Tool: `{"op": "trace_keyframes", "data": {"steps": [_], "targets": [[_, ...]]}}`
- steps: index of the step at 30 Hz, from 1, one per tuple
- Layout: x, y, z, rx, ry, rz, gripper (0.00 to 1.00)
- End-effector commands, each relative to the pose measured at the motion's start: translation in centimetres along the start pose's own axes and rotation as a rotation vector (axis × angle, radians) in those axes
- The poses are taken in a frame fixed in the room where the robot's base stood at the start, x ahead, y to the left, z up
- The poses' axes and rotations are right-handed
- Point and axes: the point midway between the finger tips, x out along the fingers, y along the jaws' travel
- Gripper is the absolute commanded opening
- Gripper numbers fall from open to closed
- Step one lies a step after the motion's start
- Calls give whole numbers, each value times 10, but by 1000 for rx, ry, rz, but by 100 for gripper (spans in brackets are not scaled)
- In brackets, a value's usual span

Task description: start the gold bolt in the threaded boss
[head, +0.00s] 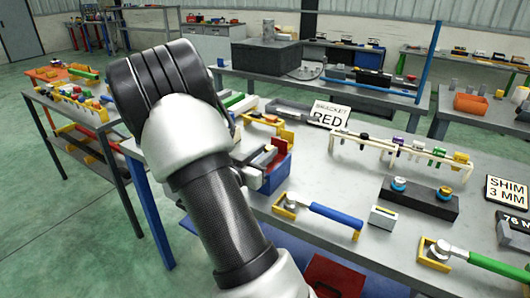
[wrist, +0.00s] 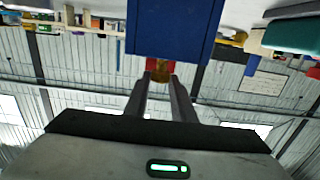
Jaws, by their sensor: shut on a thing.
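My gripper (wrist: 161,78) shows in the wrist view with its two fingers close together on a small gold piece (wrist: 162,74), apparently the gold bolt. Its tip is by a red part (wrist: 153,63) and a large blue box (wrist: 170,30). In the head view my arm reaches down to the bench beside the blue box (head: 275,178), which has red parts (head: 270,157) at its top. The fingers and bolt are mostly hidden there by my wrist. I cannot pick out the threaded boss or tell whether the bolt touches it.
On the bench stand a rack (head: 400,152) of coloured pieces, a dark block (head: 420,197) with two round-topped parts, a blue-handled tool (head: 330,213), a green-handled tool (head: 480,260) and a "BRACKET RED" sign (head: 330,115). Bare bench top lies between them.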

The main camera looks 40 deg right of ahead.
Motion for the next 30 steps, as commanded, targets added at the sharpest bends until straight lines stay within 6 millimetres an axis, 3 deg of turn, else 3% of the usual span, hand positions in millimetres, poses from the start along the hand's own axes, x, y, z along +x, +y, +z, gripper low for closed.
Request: {"op": "trace_keyframes", "data": {"steps": [30], "targets": [[2, 0, 26, 1, 2, 0, 1]]}}
